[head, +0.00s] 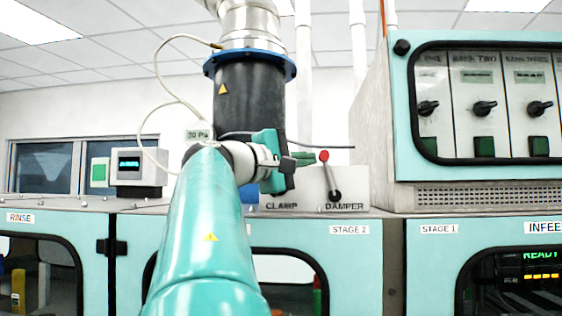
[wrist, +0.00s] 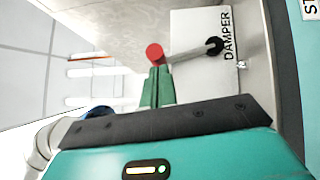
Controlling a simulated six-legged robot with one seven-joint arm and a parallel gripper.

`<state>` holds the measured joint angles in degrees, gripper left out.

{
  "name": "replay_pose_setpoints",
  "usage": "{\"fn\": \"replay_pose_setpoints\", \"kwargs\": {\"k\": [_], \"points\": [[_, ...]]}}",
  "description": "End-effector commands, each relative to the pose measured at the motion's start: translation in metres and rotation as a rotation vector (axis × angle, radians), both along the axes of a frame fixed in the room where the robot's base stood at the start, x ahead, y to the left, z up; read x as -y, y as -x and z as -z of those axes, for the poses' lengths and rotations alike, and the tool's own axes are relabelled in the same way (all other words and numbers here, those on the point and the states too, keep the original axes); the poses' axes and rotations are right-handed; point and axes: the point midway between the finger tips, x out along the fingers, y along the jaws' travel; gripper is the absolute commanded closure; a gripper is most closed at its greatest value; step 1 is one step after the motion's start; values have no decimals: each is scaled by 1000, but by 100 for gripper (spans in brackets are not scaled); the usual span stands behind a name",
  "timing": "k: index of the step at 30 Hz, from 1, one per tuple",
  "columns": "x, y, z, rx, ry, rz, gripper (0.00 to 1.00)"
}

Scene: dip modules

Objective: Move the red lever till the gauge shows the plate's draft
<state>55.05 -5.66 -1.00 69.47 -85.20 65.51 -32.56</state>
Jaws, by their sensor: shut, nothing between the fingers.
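The red lever has a red knob (head: 324,156) on a dark arm that rises from a pivot above the DAMPER label, leaning slightly left. In the wrist view its red knob (wrist: 154,53) lies just beyond the tips of my gripper (wrist: 158,70). The green fingers are shut with nothing between them; I cannot tell whether they touch the knob. A small box with a dark display (head: 129,165), likely the gauge, shows cyan digits too small to read. The pale plate (head: 197,134) on the duct reads about "30 Pa"; its first digit is unclear and my arm is close below it.
A dark duct (head: 262,100) with a blue flange rises behind my arm. The CLAMP label is left of DAMPER on the same grey panel (head: 355,185), partly hidden by my arm. A teal cabinet with knobs and green switches (head: 484,145) stands at the right.

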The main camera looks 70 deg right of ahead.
Motion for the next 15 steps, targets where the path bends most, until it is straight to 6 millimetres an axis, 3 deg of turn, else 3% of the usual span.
{"fn": "replay_pose_setpoints", "kwargs": {"k": [8, 15], "points": [[-1, 1, -1, 5, 1, 1, 100], [2, 14, -7, 91, -17, 0, 100]]}}
